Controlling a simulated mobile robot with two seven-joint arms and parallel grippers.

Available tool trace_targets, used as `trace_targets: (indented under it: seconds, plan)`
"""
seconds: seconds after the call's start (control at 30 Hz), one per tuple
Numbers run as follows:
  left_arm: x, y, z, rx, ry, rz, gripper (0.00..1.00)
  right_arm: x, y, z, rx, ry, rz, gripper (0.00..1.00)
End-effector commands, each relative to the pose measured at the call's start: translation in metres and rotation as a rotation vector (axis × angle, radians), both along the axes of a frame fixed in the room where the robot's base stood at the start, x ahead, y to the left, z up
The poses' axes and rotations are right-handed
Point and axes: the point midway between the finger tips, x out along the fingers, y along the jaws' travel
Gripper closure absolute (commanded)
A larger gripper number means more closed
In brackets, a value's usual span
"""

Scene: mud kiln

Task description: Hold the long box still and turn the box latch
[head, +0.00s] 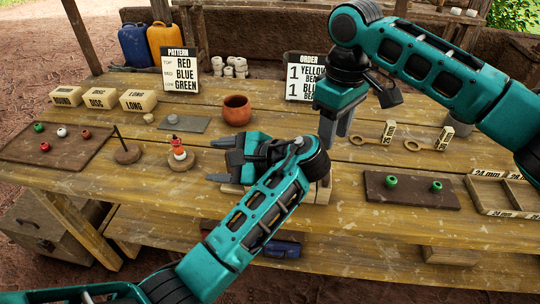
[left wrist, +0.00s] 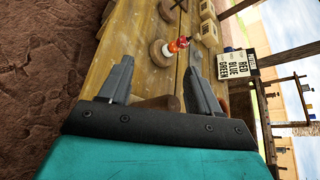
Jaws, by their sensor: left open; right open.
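The long box (head: 138,100) is a small pale wooden box marked LONG, at the back left of the table, right of two similar boxes. A pale box, likely the same one, shows near the sign in the left wrist view (left wrist: 209,32). I cannot make out a latch on it. My left gripper (head: 217,160) is open and empty over the table's middle, pointing left, well to the right of and nearer than the long box. Its spread fingers show in the left wrist view (left wrist: 159,65). My right gripper (head: 336,140) points down, open, right of the table's middle, far from the box.
A peg with stacked beads (head: 179,155), an empty peg (head: 126,150) and a clay pot (head: 236,108) stand near my left gripper. A pale wooden piece (head: 322,192) is partly hidden under my left arm. Bead trays (head: 70,150) (head: 415,199) lie at both sides.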

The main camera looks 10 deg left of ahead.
Motion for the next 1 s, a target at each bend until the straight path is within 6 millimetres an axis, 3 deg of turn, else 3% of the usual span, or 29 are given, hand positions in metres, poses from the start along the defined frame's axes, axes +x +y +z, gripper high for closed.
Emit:
trace_targets:
  seconds: [0.03,0.2,0.33,0.5,0.67,1.0]
  plan:
    - [0.002,-0.017,0.003,0.019,0.082,-0.065,0.37,0.0,0.0,0.0,0.0,0.0,0.0,0.57]
    - [0.004,-0.06,0.012,0.107,0.336,-0.258,0.37,0.0,0.0,0.0,0.0,0.0,0.0,0.57]
    - [0.004,-0.083,0.019,0.166,0.471,-0.36,0.37,0.0,0.0,0.0,0.0,0.0,0.0,0.57]
    - [0.004,-0.097,0.023,0.21,0.562,-0.424,0.37,0.0,0.0,0.0,0.0,0.0,0.0,0.57]
    - [0.007,-0.09,0.019,0.221,0.579,-0.435,0.37,0.0,0.0,0.0,0.0,0.0,0.0,0.57]
    - [0.03,-0.036,-0.004,0.219,0.579,-0.432,0.37,0.0,0.0,0.0,0.0,0.0,0.0,0.57]
